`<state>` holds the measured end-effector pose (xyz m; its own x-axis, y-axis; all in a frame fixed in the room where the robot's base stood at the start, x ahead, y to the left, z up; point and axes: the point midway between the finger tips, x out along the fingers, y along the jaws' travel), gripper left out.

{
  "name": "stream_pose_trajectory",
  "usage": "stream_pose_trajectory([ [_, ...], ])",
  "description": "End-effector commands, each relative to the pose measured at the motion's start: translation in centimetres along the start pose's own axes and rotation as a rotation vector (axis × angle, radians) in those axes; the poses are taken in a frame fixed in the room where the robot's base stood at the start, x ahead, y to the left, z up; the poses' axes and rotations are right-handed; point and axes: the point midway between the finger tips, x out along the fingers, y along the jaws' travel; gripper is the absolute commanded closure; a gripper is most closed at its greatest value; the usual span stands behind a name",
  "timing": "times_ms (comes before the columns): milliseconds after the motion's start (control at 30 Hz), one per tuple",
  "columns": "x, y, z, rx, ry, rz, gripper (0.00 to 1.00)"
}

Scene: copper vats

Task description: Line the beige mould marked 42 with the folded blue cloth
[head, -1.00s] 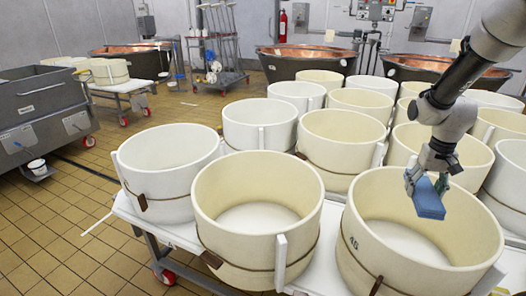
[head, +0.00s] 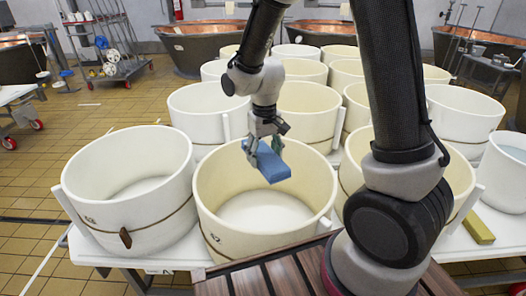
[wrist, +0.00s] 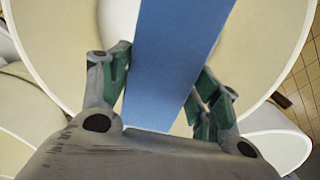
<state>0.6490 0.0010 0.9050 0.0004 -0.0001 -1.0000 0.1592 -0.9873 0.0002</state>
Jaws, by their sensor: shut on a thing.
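My gripper (head: 264,150) is shut on the folded blue cloth (head: 272,162), which hangs tilted above the opening of a beige mould (head: 222,225) in the front row. This mould carries a small dark mark too small to read. Its visible floor is bare. In the wrist view the cloth (wrist: 175,60) lies between both fingers of my gripper (wrist: 160,85), with the mould's pale wall (wrist: 70,50) around and below it. I cannot tell which mould bears 42.
A mould (head: 150,215) with a brown tag stands close on the left. Several more moulds crowd behind and right. My arm hides part of the right side. A yellowish block (head: 478,228) lies on the white table at right. Copper vats (head: 205,35) stand at the back.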

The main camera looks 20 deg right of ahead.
Motion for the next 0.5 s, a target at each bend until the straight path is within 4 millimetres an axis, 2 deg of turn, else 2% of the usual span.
stream_pose_trajectory([
  [500,5.5,0.1,0.0,0.001,-0.003,0.000,0.68],
])
